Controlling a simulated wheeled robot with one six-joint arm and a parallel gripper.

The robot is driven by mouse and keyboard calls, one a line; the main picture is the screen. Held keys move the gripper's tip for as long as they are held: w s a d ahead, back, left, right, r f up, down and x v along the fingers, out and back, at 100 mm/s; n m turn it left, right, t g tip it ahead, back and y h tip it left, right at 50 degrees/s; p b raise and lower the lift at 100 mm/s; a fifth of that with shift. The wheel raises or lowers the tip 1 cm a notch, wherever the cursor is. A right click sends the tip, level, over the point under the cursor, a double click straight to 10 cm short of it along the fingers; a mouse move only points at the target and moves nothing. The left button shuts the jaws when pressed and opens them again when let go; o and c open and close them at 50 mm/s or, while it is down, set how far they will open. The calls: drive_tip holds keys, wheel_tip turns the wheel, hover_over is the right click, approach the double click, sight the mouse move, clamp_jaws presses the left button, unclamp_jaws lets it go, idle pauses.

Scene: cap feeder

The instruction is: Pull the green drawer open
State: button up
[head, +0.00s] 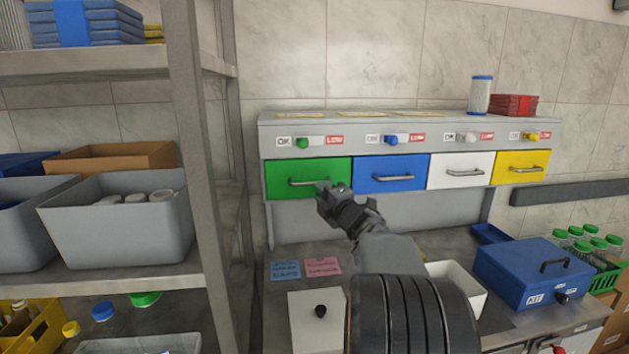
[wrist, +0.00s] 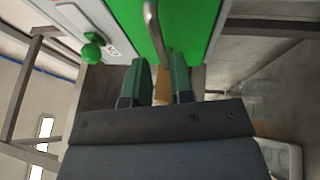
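The green drawer (head: 282,179) is the leftmost in a row of coloured drawers under the grey cabinet. Its front looks level with the others, so it appears shut. Its metal bar handle (head: 304,183) runs across the front. My gripper (head: 326,190) is near the handle's right end, partly in front of the drawer's lower right corner. In the wrist view the green front (wrist: 190,25) fills the top, and the handle (wrist: 152,22) curves down toward the gap between my two fingers (wrist: 160,80). The fingers are apart, and I see nothing clamped between them.
The blue drawer (head: 370,178), white drawer (head: 446,178) and yellow drawer (head: 510,173) sit to the right. A metal shelf post (head: 205,160) stands left of the cabinet. Below are a white box (head: 310,335) and a blue kit case (head: 530,270) on the counter.

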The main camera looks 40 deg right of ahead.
sight(305, 169)
drive_tip(key=shift+w+d+r+p, duration=0.1)
drive_tip(key=shift+w+r+p, duration=0.15)
drive_tip(key=shift+w, duration=0.95)
drive_tip(key=shift+w+d+r+p, duration=0.1)
drive_tip(key=shift+w+r+p, duration=0.1)
drive_tip(key=shift+w, duration=0.95)
clamp_jaws()
